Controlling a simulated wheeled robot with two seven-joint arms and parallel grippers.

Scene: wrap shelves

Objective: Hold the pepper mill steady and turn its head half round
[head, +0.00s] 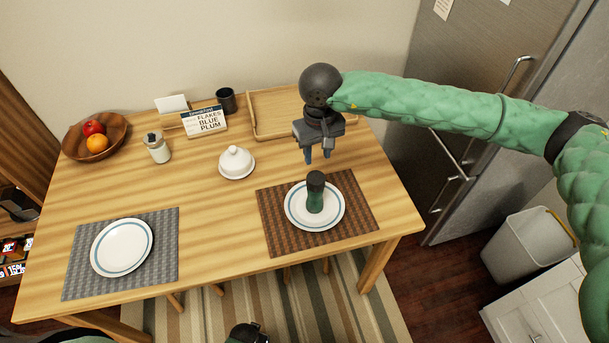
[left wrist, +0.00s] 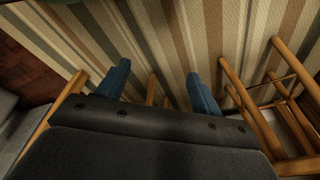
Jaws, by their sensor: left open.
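The pepper mill (head: 315,200) has a dark green body and a black head. It stands upright on the white blue-ringed plate (head: 333,217), which lies on the brown woven placemat (head: 275,238) at the table's right front. My right gripper (head: 318,157) points down above the table behind the mill. Its two fingers are apart, with nothing between them, and it does not touch the mill. My left gripper (left wrist: 160,85) shows in the left wrist view, open and empty, with the striped rug and wooden chair legs beyond it. The mill is not in that view.
A white butter dish (head: 236,163) stands left of my right gripper. A wooden tray (head: 258,116), a dark cup (head: 227,100), a sign (head: 204,123), a jar (head: 158,148) and a fruit bowl (head: 72,141) line the back. Another plate (head: 122,247) lies on a grey placemat (head: 166,228).

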